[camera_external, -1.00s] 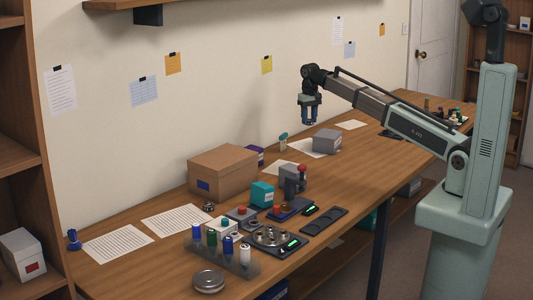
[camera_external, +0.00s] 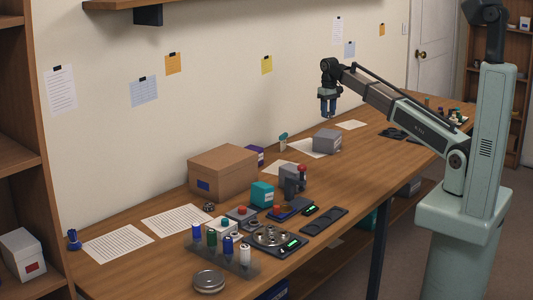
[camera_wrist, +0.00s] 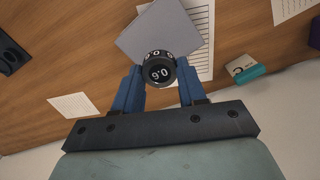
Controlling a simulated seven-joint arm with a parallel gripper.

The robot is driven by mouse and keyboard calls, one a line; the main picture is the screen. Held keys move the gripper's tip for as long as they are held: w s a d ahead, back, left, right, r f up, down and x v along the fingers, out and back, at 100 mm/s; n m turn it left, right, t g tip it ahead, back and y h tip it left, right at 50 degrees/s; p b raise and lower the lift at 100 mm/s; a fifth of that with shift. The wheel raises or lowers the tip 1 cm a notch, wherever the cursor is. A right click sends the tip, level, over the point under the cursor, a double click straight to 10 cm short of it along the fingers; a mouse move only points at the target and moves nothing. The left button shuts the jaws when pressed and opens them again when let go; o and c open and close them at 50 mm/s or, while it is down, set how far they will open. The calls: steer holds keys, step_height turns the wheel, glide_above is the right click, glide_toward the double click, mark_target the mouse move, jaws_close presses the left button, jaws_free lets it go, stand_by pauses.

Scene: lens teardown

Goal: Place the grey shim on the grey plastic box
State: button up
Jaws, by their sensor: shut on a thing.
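My gripper (camera_external: 328,108) is in the air above the grey plastic box (camera_external: 326,141) at the back of the bench, with a gap between them. In the wrist view my gripper's blue fingers (camera_wrist: 160,80) are shut on a dark grey round piece, the shim (camera_wrist: 159,70), with white figures on its face. The grey box (camera_wrist: 152,30) shows beyond the shim, with its flat top towards the camera. The shim covers part of the box's near edge. In the external view the shim is too small to make out between the fingers.
A teal-and-white item (camera_wrist: 244,70) stands beside the box, and a printed sheet (camera_wrist: 201,35) lies partly under it. A cardboard box (camera_external: 222,172), a grey stand with a red knob (camera_external: 292,180) and several small parts fill the nearer bench. Bare wood lies right of the box.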

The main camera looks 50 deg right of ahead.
mark_target(327, 133)
steer(key=shift+f, duration=3.55)
steer(key=shift+f, duration=0.1)
steer(key=o, duration=1)
steer(key=shift+o, duration=0.2)
step_height(327, 133, up, 12)
steer(key=shift+r, duration=0.1)
